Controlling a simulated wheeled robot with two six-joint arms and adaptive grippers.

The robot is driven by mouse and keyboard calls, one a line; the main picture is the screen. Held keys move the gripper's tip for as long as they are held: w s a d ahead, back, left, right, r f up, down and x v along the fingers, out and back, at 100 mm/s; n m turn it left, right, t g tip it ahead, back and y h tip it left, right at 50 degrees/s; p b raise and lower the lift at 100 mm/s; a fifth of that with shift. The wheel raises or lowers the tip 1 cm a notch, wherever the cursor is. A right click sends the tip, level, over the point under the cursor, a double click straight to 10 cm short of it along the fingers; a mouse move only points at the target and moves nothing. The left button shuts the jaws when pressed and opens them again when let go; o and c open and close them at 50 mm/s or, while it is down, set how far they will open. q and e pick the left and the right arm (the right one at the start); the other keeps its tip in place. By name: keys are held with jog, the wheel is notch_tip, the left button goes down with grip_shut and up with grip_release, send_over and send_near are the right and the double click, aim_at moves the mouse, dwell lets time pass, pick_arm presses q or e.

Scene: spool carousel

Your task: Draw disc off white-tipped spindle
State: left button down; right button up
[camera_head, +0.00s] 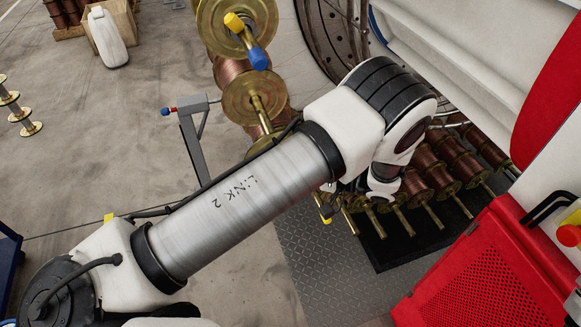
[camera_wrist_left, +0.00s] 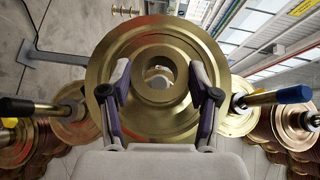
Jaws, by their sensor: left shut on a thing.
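My left gripper (camera_wrist_left: 160,82) is shut on a brass disc (camera_wrist_left: 155,35) in the left wrist view, with one finger on each side of its raised hub. The disc faces the camera squarely. A pale round shape (camera_wrist_left: 160,74) shows in its centre hole; I cannot tell whether it is the white spindle tip. In the head view my left arm reaches across the middle, and the gripper's fingers and held disc cannot be made out. My right gripper is in neither view.
A yellow-tipped spindle (camera_head: 235,22) and a blue-tipped one (camera_head: 258,58) show at the top in the head view. A dark-tipped spindle (camera_wrist_left: 18,107) and a blue-tipped one (camera_wrist_left: 290,95) flank the disc. A grey post (camera_head: 190,140) and red housing (camera_head: 480,265) stand nearby.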

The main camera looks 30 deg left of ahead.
pick_arm(q)
jog(key=s+a, duration=0.7)
jog(key=s, duration=0.2)
jog(key=shift+s+a+b, duration=0.15)
jog(key=shift+s+b, duration=0.15)
jog(key=shift+s, duration=0.05)
dwell(0.3)
